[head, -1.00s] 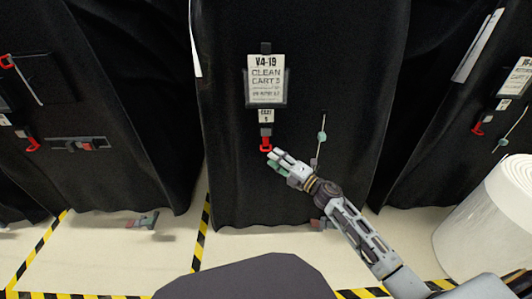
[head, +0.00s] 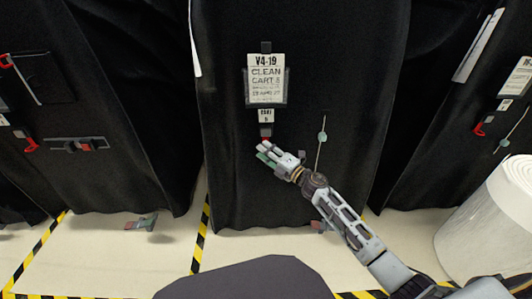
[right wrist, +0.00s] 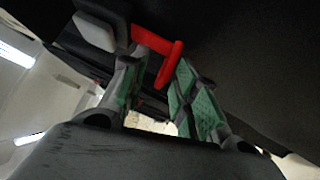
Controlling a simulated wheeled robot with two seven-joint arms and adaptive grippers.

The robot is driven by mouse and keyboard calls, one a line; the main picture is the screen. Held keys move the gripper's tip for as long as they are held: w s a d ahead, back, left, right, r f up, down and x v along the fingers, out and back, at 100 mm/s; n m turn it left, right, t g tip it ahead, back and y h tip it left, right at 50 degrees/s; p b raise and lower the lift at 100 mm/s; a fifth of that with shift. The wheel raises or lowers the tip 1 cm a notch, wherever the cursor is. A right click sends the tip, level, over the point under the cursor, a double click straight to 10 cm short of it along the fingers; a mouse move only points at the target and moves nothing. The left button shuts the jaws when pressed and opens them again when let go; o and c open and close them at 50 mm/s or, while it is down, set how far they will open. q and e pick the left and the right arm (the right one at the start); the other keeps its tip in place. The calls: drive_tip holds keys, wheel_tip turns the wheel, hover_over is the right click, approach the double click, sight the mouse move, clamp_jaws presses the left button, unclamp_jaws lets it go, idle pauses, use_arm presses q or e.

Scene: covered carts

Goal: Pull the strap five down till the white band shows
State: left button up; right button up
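The black-covered cart (head: 225,120) in the middle bears a strap tag (head: 266,116), whose small number looks like 5. A short dark strap end below it carries a red pull loop (head: 266,140). In the head view my right gripper (head: 264,152) is at the loop and hides most of it. In the right wrist view the red loop (right wrist: 170,50) lies between the tips of the green-padded fingers. Those fingers of the right gripper (right wrist: 161,78) stand apart, with a gap visible between them. No white band can be seen on the strap. My left gripper is out of view.
A white sign (head: 265,78) hangs above the tag. A thin cord with a green bead (head: 322,137) hangs to the right. Other covered carts with red pulls stand on both sides. A white roll (head: 495,225) stands at the lower right.

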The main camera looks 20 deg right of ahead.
clamp_jaws()
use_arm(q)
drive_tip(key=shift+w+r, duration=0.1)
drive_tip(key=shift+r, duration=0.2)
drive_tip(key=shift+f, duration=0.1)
use_arm(e)
drive_tip(key=shift+f, duration=0.1)
